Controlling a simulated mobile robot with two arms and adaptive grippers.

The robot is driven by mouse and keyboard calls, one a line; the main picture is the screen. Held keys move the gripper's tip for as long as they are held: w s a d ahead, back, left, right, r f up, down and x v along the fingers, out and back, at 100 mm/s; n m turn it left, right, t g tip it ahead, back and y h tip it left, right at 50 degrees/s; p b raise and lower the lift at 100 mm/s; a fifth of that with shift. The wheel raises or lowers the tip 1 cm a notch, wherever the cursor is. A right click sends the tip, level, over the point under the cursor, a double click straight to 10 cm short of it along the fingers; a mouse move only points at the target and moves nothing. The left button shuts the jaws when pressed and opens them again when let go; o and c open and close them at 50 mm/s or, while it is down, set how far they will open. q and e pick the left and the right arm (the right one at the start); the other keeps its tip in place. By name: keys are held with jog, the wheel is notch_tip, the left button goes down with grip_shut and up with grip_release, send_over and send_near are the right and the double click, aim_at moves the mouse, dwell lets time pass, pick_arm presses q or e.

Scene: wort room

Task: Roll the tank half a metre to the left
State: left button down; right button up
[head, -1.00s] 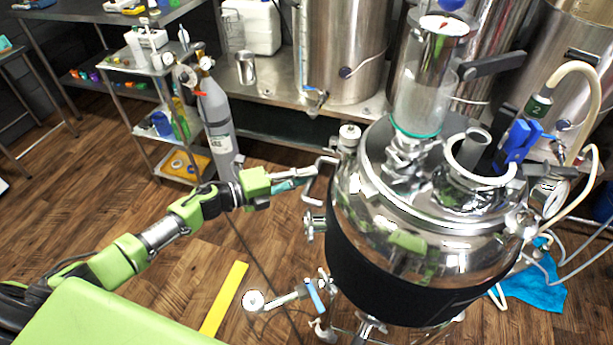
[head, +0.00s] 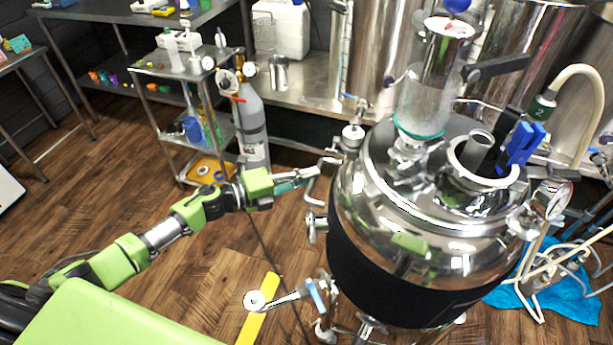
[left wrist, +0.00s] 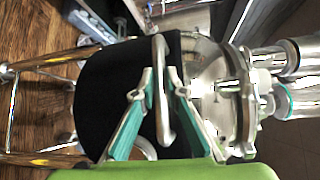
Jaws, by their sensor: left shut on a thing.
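The tank (head: 420,215) is a shiny steel vessel with a black jacket, standing upright on legs at the right of the head view. A glass cylinder and a hose fitting sit on its lid. A bent steel handle (head: 312,183) sticks out from its left side. My left gripper (head: 300,178) is shut on this handle. In the left wrist view, the teal-padded fingers (left wrist: 158,90) close on the handle bar, with the black jacket (left wrist: 110,95) behind. My right gripper is in neither view.
A yellow floor strip (head: 258,310) lies left of the tank's legs. A gas cylinder (head: 250,125) and a steel cart (head: 170,70) stand behind to the left. A blue cloth (head: 560,300) with hoses lies at the right. Wooden floor left of the tank is mostly clear.

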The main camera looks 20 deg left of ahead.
pick_arm(q)
jog(key=shift+a+f, duration=0.35)
jog(key=shift+a, duration=0.15)
jog(key=shift+s+d, duration=0.1)
jog(key=c, duration=2)
grip_release()
jog(key=shift+c, duration=0.2)
jog(key=v, duration=1.1)
jog(key=shift+a, duration=0.2)
